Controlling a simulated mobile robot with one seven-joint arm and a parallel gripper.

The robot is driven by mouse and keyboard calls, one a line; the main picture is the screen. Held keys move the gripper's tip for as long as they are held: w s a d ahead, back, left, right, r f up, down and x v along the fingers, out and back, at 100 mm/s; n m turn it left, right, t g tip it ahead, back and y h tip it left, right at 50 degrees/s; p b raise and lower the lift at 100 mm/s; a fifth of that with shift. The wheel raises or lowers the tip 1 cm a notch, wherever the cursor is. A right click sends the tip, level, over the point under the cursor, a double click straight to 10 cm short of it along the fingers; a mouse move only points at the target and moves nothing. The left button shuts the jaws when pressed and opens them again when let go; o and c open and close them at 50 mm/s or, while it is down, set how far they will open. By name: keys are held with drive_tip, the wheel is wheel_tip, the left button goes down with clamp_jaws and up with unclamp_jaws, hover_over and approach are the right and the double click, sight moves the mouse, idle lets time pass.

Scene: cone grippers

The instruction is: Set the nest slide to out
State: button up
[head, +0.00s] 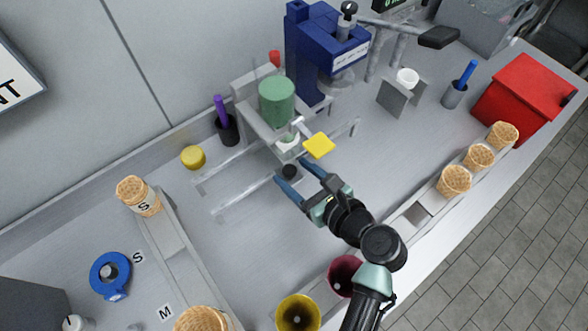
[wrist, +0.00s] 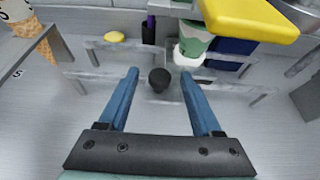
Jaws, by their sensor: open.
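The nest slide shows as a round black knob (head: 290,171) at the front of a pair of metal rails (head: 235,203), below a blue press (head: 318,60). A small white nest (head: 287,142) sits just behind the knob, under a green cylinder (head: 277,102). My gripper (head: 291,170) is open, with its blue fingers on either side of the knob. In the wrist view the knob (wrist: 159,79) lies between the open fingertips (wrist: 159,72), with a gap showing on both sides. The white nest (wrist: 188,55) is beyond the right finger there.
A yellow paddle (head: 319,145) sticks out right of the nest, close above my gripper. A yellow disc (head: 193,157) and a dark cup with a purple pen (head: 227,128) stand left. Cones in racks (head: 455,180) are at right.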

drive_tip(key=shift+w+a+f, duration=0.15)
drive_tip(key=shift+w+a, duration=0.1)
drive_tip(key=shift+w, duration=0.05)
drive_tip(key=shift+c, duration=0.3)
clamp_jaws()
idle(1.0)
